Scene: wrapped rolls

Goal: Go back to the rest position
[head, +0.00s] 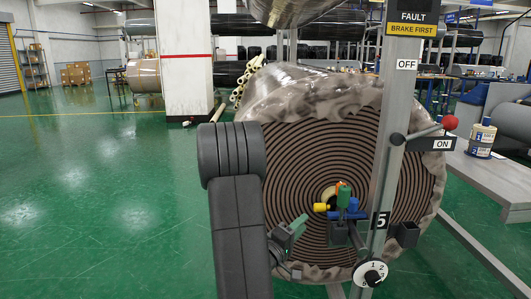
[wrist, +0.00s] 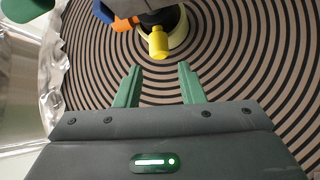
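My gripper (wrist: 158,84) is in the wrist view with its two green fingers apart and nothing between them. In the head view my gripper (head: 297,226) is in front of the lower left part of the wrapped roll's spiral end. The wrapped roll (head: 290,160) is large, with brown and black rings and crinkled wrapping at its rim. At its core is a fitting with a yellow knob (head: 321,207), an orange part, a green part and a blue part (head: 350,212). The yellow knob also shows beyond my fingertips in the wrist view (wrist: 158,42), apart from them.
A grey post (head: 390,130) with a FAULT sign and a red-knobbed lever (head: 449,123) at ON stands right of the core. A numbered dial (head: 370,272) is low on it. Open green floor (head: 110,200) lies left.

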